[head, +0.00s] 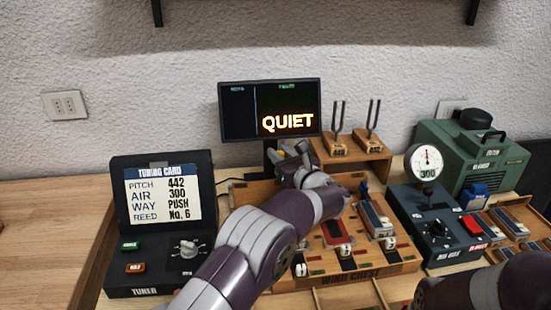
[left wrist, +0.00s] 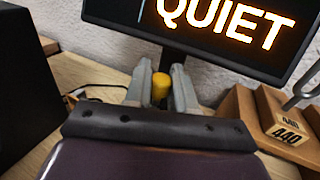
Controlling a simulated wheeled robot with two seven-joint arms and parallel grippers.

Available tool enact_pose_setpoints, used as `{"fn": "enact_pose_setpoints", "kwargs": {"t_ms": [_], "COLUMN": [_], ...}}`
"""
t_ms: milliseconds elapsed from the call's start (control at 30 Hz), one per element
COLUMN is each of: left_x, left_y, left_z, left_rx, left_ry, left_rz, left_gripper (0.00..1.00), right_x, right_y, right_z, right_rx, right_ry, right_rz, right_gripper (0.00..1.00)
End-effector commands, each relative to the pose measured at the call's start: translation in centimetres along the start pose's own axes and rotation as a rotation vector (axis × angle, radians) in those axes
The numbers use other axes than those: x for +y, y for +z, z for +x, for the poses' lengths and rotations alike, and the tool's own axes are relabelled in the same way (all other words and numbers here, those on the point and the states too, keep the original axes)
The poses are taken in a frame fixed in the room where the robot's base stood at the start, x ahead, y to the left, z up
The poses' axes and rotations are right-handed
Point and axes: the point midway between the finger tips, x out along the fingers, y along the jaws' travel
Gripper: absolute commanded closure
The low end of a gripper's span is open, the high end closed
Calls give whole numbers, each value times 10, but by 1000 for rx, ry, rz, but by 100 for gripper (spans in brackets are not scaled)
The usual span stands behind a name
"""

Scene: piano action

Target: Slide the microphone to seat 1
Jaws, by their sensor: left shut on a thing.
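My left gripper (head: 292,153) reaches over the wind chest (head: 345,273) to its back side, below the screen. In the left wrist view, its two grey fingers (left wrist: 161,88) are closed on both sides of a small yellow-topped piece (left wrist: 160,91), which I take to be the microphone's grip. The rest of the microphone is hidden behind my gripper and wrist. No seat numbers are readable, and seat 1 cannot be made out. My right arm shows at the lower right of the head view, but its gripper is out of frame.
The screen (head: 269,110) reading QUIET stands close behind my left gripper. A wooden stand (head: 371,158) with two tuning forks is to its right. The tuner box (head: 150,262) is at left, the gauge box (head: 433,221) at right. Bare tabletop (head: 45,225) lies far left.

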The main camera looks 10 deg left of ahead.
Motion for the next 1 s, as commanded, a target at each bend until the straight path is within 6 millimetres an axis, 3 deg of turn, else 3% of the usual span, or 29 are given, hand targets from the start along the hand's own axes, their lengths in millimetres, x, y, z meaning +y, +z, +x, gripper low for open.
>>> {"fn": "enact_pose_setpoints", "kwargs": {"t_ms": [33, 67, 100, 133, 467, 567, 800, 1000], "left_x": [0, 0, 0, 0, 0, -1, -1, 0], "left_y": [7, 7, 7, 7, 3, 2, 2, 4], "left_z": [1, 1, 1, 1, -5, -24, -90, -122], "left_rx": [-8, -8, -8, -8, -5, -5, -6, -6], "left_ry": [0, 0, 0, 0, -1, -4, -5, -2], "left_rz": [-8, -9, -9, -9, -5, -5, -7, -7], "left_gripper": [100, 69, 56, 53, 53, 53, 53, 53], "right_x": [0, 0, 0, 0, 0, 0, 0, 0], "right_y": [0, 0, 0, 0, 0, 1, 2, 2], "right_z": [-1, -1, -1, -1, 1, 5, 14, 17], "right_rx": [0, 0, 0, 0, 0, 0, 0, 0], "right_ry": [0, 0, 0, 0, 0, 0, 0, 0], "right_rz": [0, 0, 0, 0, 0, 0, 0, 0], "right_gripper": [100, 100, 100, 100, 100, 100, 100, 100]}}
